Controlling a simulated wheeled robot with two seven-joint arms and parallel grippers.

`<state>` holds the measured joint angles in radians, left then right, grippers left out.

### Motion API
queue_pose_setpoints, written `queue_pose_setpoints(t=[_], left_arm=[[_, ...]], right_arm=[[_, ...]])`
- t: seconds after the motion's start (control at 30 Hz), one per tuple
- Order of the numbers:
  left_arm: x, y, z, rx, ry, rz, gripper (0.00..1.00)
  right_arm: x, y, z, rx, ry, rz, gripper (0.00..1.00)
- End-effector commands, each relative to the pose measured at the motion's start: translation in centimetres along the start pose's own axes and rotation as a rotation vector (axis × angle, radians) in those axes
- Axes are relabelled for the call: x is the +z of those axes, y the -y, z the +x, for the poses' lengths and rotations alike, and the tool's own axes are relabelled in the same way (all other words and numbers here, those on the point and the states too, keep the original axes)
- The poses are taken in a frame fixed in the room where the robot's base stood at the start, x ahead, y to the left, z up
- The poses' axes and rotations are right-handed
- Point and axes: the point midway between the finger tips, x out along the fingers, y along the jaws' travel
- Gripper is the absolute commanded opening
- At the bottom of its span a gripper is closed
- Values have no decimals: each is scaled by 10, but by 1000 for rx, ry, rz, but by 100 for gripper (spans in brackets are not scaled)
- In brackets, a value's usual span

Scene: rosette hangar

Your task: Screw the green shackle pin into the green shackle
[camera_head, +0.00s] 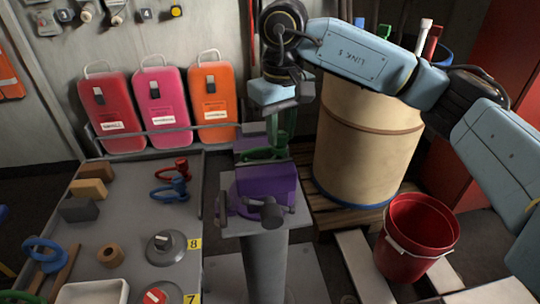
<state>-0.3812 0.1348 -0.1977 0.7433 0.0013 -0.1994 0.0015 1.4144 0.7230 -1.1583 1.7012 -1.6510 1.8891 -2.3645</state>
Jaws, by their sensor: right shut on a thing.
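The green shackle (262,154) sits at the top of a purple vise (266,186) on a grey pedestal, in the middle of the head view. My right gripper (282,130) points down from above, directly over the vise, and is shut on a green piece that looks like the green shackle pin (287,124). The fingers and the vise partly hide the pin and the shackle. I cannot tell whether the pin touches the shackle or is in its hole. My left gripper is not in view.
A grey table (125,215) on the left carries a red shackle (172,170), a blue shackle (172,189), blocks and round weights. A large tan drum (365,150) stands right behind the vise. A red bucket (416,240) stands at the lower right. Red, pink and orange cases line the wall.

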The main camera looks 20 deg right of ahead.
Motion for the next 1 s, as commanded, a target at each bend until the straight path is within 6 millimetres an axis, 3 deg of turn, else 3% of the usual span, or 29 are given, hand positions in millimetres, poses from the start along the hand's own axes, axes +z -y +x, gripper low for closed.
queue_pose_setpoints(t=[0.03,0.47,1.0], left_arm=[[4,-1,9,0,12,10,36],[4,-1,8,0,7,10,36],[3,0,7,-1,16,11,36]], right_arm=[[0,-2,9,4,1,4,0],[0,-2,10,5,2,49,0],[1,-1,10,6,2,746,0]])
